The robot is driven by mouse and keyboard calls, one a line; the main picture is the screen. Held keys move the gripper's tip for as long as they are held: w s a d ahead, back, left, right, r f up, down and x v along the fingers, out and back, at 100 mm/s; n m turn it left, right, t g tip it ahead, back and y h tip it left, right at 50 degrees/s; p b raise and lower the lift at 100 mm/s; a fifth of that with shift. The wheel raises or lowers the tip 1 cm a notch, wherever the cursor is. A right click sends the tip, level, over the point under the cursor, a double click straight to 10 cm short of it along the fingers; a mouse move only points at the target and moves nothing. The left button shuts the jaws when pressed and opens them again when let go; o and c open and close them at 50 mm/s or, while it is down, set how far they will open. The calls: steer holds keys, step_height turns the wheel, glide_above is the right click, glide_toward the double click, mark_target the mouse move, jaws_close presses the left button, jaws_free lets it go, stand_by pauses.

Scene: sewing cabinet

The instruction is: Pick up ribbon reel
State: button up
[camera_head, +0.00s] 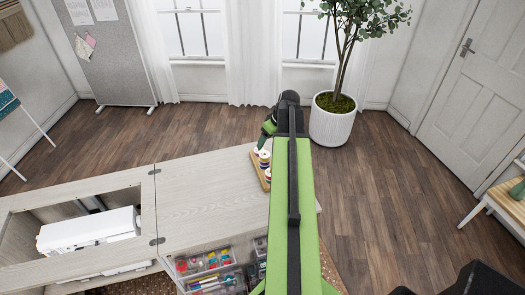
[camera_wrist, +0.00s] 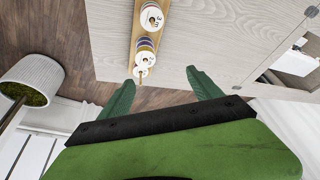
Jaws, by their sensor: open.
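Several ribbon reels stand in a row on a narrow wooden board (camera_head: 258,175) on the sewing cabinet's pale top. In the head view the visible reels (camera_head: 264,159) are just left of my green arm, which may hide part of the row. In the wrist view the row runs from a large white-faced reel (camera_wrist: 151,18) at the top edge, past a banded reel (camera_wrist: 146,51), to smaller ones near my left finger. My gripper (camera_wrist: 161,76) is open, its green fingers apart, with nothing seen between them.
The cabinet top (camera_head: 200,210) is otherwise bare. A white machine (camera_head: 88,230) sits in the opening at left. Clear drawers (camera_head: 205,262) of sewing supplies show in front. A potted tree (camera_head: 331,120) stands behind, right of my arm.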

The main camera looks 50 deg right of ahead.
steer(key=s+d+r, duration=0.1)
steer(key=d, duration=0.2)
steer(key=b, duration=1.1)
glide_toward(265, 154)
steer(key=x, duration=0.4)
steer(key=shift+s+a+f, duration=0.2)
steer(key=shift+s+f, duration=0.05)
steer(key=shift+f, duration=0.2)
steer(key=shift+w+f, duration=0.15)
steer(key=b+x, duration=0.5)
steer(key=shift+w+d, duration=0.25)
steer(key=shift+w, duration=0.05)
steer(key=shift+c, duration=0.3)
steer(key=c, duration=1.4)
steer(key=shift+o, duration=0.2)
